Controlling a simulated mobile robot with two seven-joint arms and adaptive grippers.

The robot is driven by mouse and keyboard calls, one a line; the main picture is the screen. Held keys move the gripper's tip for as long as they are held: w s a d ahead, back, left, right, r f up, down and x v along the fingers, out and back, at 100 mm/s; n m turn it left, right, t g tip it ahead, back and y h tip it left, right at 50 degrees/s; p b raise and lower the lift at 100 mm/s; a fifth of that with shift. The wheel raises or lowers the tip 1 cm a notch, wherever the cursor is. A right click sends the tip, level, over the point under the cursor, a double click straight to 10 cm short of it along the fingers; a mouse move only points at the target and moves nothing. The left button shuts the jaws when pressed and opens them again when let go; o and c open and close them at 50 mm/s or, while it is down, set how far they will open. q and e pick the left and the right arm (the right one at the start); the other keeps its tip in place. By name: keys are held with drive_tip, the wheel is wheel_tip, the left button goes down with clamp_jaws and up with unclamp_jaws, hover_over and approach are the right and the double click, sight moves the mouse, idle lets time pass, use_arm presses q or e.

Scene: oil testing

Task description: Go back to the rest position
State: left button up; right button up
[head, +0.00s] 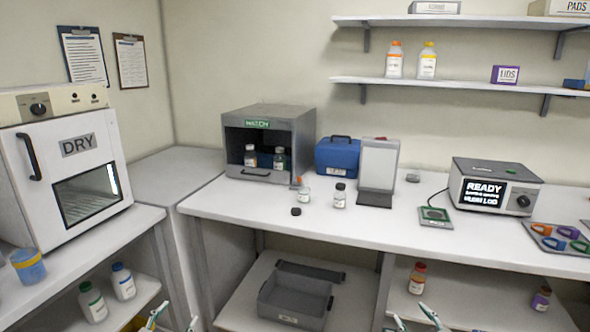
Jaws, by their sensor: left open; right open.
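My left gripper (173,321) shows only its fingertips at the bottom edge, left of centre. They are apart with nothing visible between them. My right gripper (415,320) shows its fingertips at the bottom edge, right of centre, also apart and empty. Both are low in the picture, in front of the bench (420,239), and neither appears to touch anything. The rest of both arms is out of view.
On the bench stand a grey WATCH cabinet (306,133) with bottles inside, two small bottles (304,194) (340,199), a black cap (296,211), a blue case (336,156), a white panel (378,165) and a READY device (497,184). A DRY oven (70,165) is left; a grey bin (295,296) sits below.

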use_arm(q)
drive_tip(key=s+d+f+g, duration=0.1)
drive_tip(key=s+d+f, duration=0.3)
drive_tip(key=s, duration=0.6)
drive_tip(key=s+d+f+g+h, duration=0.1)
drive_tip(key=s+d+f, duration=0.3)
drive_tip(key=s, duration=0.7)
drive_tip(key=s+d+f+n+g+h, duration=0.1)
drive_tip(key=s+d+f, duration=0.3)
drive_tip(key=s, duration=0.6)
drive_tip(key=shift+s+d+f+g, duration=0.15)
drive_tip(key=shift+s+f+g, duration=0.05)
drive_tip(key=shift+f+g, duration=0.5)
use_arm(e)
drive_tip(key=s+a+f+g, duration=0.1)
drive_tip(key=s+a+f, duration=0.3)
drive_tip(key=s, duration=0.6)
drive_tip(key=s+a+f+g+y, duration=0.1)
drive_tip(key=s+a+f, duration=0.3)
drive_tip(key=s, duration=0.7)
drive_tip(key=s+a+f+m+g+y, duration=0.1)
drive_tip(key=s+a+f, duration=0.3)
drive_tip(key=s, duration=0.6)
drive_tip(key=shift+s+a+f+g, duration=0.15)
drive_tip(key=shift+s+f+g, duration=0.05)
drive_tip(key=shift+f+g, duration=0.5)
